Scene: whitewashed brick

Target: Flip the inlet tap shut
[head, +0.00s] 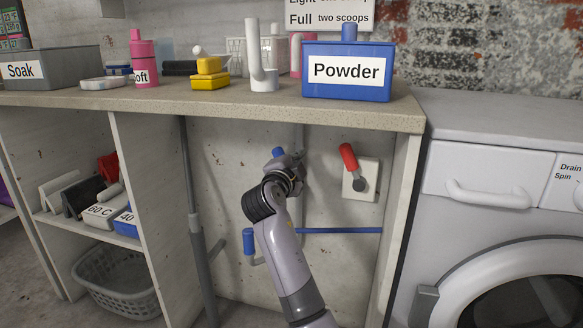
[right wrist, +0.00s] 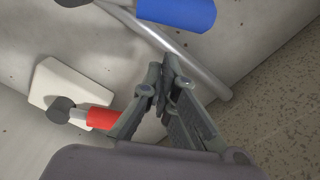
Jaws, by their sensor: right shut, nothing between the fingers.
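A blue lever handle (head: 278,152) shows just above and left of my right gripper (head: 292,166), near a grey pipe under the counter. It also shows at the top of the right wrist view (right wrist: 180,14), pointing toward the counter. A red-handled lever (head: 348,157) tilts up and left from a white wall plate (head: 372,180), right of the gripper. I see no label telling which is the inlet tap. My right gripper (right wrist: 160,86) is shut and empty, apart from the blue handle in the wrist view. Its arm hides part of the pipework. My left gripper is out of view.
A blue pipe (head: 345,230) runs low along the back wall, with a blue fitting (head: 248,240) at left. The counter edge (head: 220,102) overhangs the recess. A side panel (head: 400,200) and washing machine (head: 490,190) bound the right; a shelf and basket (head: 118,280) the left.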

